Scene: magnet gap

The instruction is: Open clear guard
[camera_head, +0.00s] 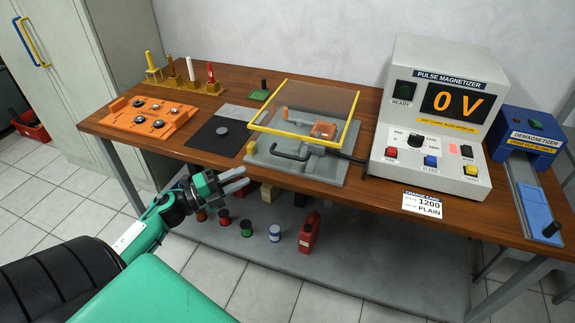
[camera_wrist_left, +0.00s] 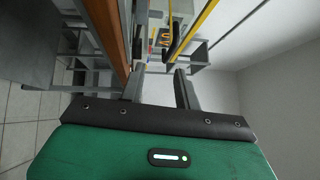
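The clear guard (camera_head: 312,100) is a see-through panel in a yellow frame. It lies roughly level over a grey fixture base (camera_head: 318,176), with an orange part (camera_head: 324,130) seen beneath it. A black bar handle (camera_head: 290,154) shows at its front. My left gripper (camera_head: 246,178) is open and empty, in front of the table edge, to the left of and below the handle, apart from it. In the left wrist view, its fingers (camera_wrist_left: 160,88) stand apart, with a dark bar and yellow frame edges ahead. My right gripper is out of view.
The pulse magnetizer (camera_head: 434,120) stands right of the guard, with a blue demagnetizer (camera_head: 530,138) beyond. A black pad (camera_head: 215,136) and orange tray (camera_head: 152,117) lie left. The wooden table edge is close to my gripper.

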